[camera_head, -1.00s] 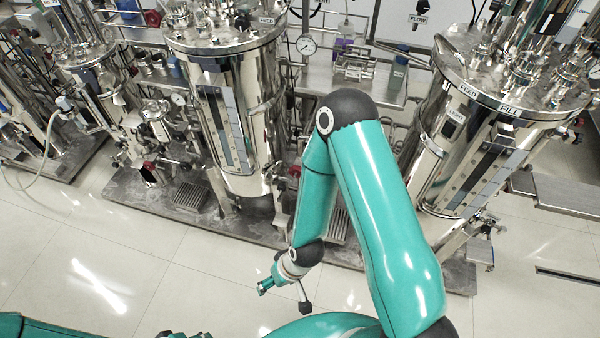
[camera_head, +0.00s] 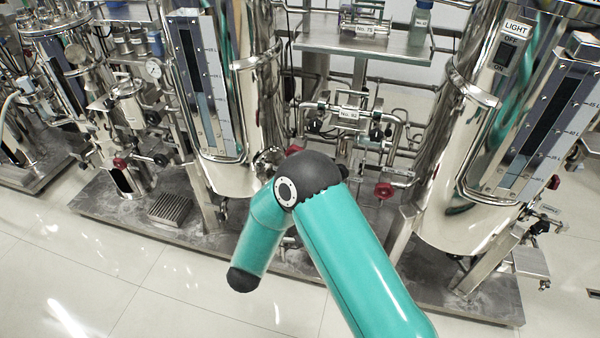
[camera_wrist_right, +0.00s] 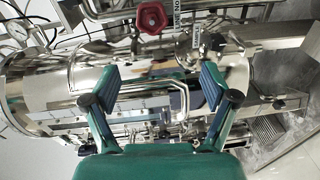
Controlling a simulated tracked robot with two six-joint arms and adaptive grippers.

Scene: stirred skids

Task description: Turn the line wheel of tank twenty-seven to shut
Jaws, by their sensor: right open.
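In the right wrist view my right gripper (camera_wrist_right: 156,90) is open and empty in front of a shiny steel tank. A red handwheel (camera_wrist_right: 151,17) shows beyond the fingertips at the top of that view, apart from them, with a tag beside it that I cannot read fully. In the head view a red wheel (camera_head: 384,190) sits on the piping between two tanks. Another red wheel (camera_head: 293,151) is partly behind my arm, and a third (camera_head: 120,163) is at the left. No number twenty-seven is legible. My left gripper is out of view.
A steel tank (camera_head: 245,90) stands left of centre and a larger one (camera_head: 455,170) at the right, with piping between them tagged No. 92 (camera_head: 348,113). A shelf (camera_head: 330,45) is behind. The skid base (camera_head: 130,215) edges the clear tiled floor (camera_head: 70,280).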

